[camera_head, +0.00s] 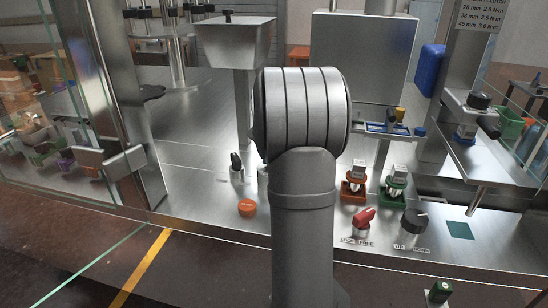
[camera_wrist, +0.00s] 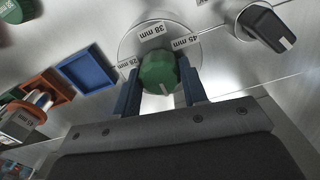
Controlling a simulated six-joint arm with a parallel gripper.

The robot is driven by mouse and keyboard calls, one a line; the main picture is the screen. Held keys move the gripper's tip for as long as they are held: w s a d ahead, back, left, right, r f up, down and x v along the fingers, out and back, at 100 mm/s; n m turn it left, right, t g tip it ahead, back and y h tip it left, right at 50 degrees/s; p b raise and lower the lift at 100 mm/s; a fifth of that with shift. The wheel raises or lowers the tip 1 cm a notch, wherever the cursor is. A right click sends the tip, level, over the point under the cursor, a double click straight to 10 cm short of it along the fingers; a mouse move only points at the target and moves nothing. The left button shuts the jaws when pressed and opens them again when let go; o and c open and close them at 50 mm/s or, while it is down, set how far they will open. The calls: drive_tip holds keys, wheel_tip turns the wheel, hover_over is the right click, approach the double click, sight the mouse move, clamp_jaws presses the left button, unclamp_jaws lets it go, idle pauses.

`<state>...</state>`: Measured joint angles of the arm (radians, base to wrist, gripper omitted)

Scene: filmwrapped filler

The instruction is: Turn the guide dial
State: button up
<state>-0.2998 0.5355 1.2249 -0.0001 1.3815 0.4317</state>
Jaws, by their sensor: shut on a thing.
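The guide dial, a green faceted knob (camera_wrist: 158,72), stands on a round pale plate in the wrist view. Labels 28 mm, 38 mm (camera_wrist: 151,31) and 45 mm (camera_wrist: 186,41) lie around its far side. A short white mark shows on the knob's side nearest my gripper. My gripper (camera_wrist: 160,88) is shut on the knob, with one blue finger on its left and one on its right. In the head view my arm hides the gripper and the dial.
A black knob (camera_wrist: 264,26) stands to the right of the dial. A blue square tray (camera_wrist: 88,69) and an orange holder (camera_wrist: 50,84) lie to the left. In the head view, a red knob (camera_head: 363,217) and a black dial (camera_head: 413,221) stand right of my arm.

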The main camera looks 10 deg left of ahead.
drive_tip(key=o, duration=1)
drive_tip(key=shift+c, duration=0.2)
wheel_tip(320, 180, up, 18)
drive_tip(key=shift+f, duration=0.25)
wheel_tip(320, 180, down, 18)
drive_tip(key=shift+r, duration=0.2)
drive_tip(key=shift+r, duration=0.1)
